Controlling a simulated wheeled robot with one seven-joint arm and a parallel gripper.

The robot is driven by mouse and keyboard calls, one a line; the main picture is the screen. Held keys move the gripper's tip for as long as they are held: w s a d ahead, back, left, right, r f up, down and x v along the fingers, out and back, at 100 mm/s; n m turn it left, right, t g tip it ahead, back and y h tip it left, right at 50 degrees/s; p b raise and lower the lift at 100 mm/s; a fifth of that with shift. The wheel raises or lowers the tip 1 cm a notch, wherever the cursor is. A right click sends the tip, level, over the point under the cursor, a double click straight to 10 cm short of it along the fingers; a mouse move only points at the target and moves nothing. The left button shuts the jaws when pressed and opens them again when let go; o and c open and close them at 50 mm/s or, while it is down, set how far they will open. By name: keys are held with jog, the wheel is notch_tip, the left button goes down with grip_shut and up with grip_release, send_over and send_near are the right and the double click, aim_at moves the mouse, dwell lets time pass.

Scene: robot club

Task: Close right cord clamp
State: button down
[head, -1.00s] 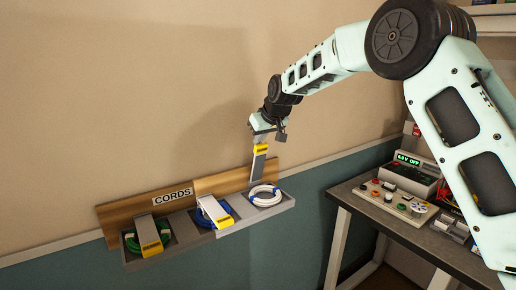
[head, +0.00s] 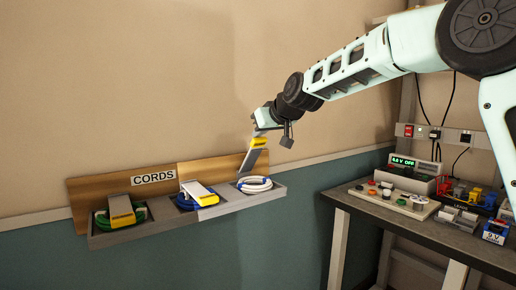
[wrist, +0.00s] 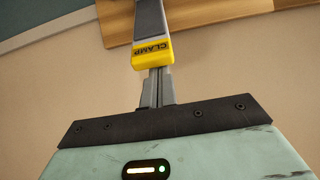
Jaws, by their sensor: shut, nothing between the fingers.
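The right cord clamp (head: 252,157) is a grey flap with a yellow tip on the wall rack. It stands raised and tilted above the coiled white cord (head: 254,184). My gripper (head: 265,128) is shut and empty, close to the clamp's yellow end. In the wrist view the yellow tip (wrist: 152,51), marked CLAMP, lies just beyond my shut fingers (wrist: 157,72); I cannot tell whether they touch. The middle clamp (head: 199,193) lies down over a blue cord, and the left clamp (head: 122,211) lies down over a green cord.
The rack's wooden board (head: 95,192) bears a CORDS sign (head: 154,178). A workbench (head: 430,229) stands at the right with a meter (head: 405,172), a button panel (head: 394,200) and small parts. The wall around the rack is clear.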

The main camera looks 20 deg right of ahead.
aim_at(259, 144)
jog(key=shift+s+d+f+t+b, duration=0.2)
jog(key=shift+s+f+t+b, duration=0.35)
jog(key=shift+b, duration=1.65)
jog(key=shift+s+d+f+t+b, duration=0.2)
jog(key=shift+s+f+b, duration=0.4)
jog(key=shift+b, duration=1.55)
jog(key=s+f+t+y+b, duration=0.1)
jog(key=f+b, duration=0.4)
jog(key=b, duration=1.5)
jog(key=s+d+f+t+y+b, duration=0.1)
jog(key=s+f+t+b, duration=0.3)
jog(key=b, duration=1.6)
notch_tip(259, 144, down, 2)
jog(key=shift+s+d+f+t, duration=0.15)
jog(key=shift+s+d+t, duration=0.1)
jog(key=shift+d+t, duration=0.1)
